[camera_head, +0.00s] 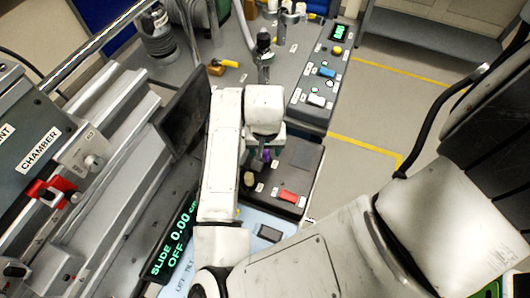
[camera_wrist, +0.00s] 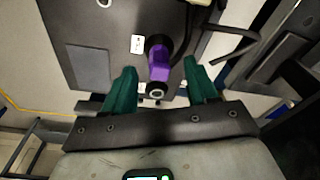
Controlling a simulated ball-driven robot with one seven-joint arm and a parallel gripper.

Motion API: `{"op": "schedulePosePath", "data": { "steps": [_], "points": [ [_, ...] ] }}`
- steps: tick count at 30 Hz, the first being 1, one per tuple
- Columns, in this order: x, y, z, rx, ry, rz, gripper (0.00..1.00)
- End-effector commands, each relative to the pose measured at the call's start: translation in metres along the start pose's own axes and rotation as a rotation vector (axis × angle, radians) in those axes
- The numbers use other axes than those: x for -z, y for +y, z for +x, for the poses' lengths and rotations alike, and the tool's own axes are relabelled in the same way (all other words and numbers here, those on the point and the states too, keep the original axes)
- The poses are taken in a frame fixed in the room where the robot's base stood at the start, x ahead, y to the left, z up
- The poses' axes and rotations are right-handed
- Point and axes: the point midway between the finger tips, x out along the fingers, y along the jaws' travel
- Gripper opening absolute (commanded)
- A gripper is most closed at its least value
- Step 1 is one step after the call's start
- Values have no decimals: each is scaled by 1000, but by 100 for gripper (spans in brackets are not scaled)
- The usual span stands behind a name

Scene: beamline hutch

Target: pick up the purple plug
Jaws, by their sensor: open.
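The purple plug (camera_wrist: 160,69) is near the middle of the wrist view, with a dark ring at its base and a round metal end toward the camera. It stands out from a dark panel (camera_wrist: 110,30). My gripper (camera_wrist: 162,84) is open, its two green fingers on either side of the plug, with gaps between fingers and plug. In the head view only a small bit of the purple plug (camera_head: 266,155) shows below my wrist; my arm hides the rest, and my fingers are not clear there.
The panel also carries a red switch (camera_head: 288,196) and a grey square. A control box (camera_head: 322,85) with blue and white switches stands behind it. A yellow-handled tool (camera_head: 224,66) lies farther back. The slide display (camera_head: 172,240) and chamber rails are at left; open floor lies right.

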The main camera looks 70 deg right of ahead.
Motion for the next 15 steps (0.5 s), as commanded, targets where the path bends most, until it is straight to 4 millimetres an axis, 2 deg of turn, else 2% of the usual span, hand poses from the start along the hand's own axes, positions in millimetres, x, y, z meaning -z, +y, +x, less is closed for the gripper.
{"op": "schedulePosePath", "data": {
  "steps": [6,13,15],
  "points": [
    [0,0,21,0,1,-1,58],
    [0,0,22,1,1,-1,58],
    [0,0,22,1,1,-1,52]
  ]
}}
